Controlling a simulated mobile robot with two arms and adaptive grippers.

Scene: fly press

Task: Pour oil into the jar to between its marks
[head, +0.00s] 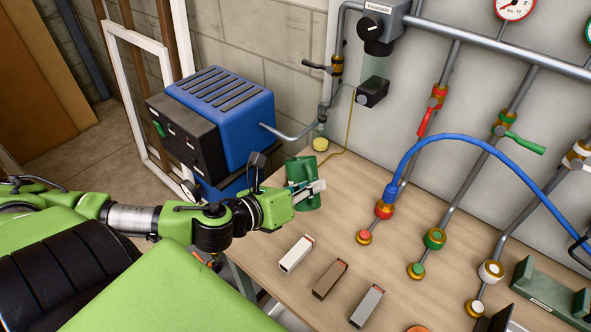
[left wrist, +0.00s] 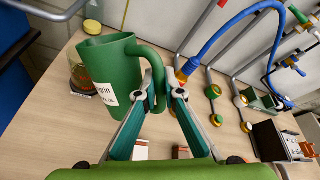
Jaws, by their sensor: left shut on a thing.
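My left gripper (head: 308,190) is shut on the handle of a green jug (head: 300,170), above the back left part of the bench. In the left wrist view, the gripper's fingers (left wrist: 162,95) close on the handle of the jug (left wrist: 118,70), which has a white label with partly readable print. The jug looks close to upright. A clear glass jar (left wrist: 80,78) stands beyond and left of the jug, partly hidden by it. Its marks and oil level cannot be read. I cannot make the jar out in the head view. My right gripper is not in view.
A blue and black machine (head: 225,115) stands left of the bench. Pipes with coloured valves and a blue hose (head: 480,140) fill the right. Several small blocks (head: 330,279) lie at the front. A round yellow item (head: 320,144) is near the wall.

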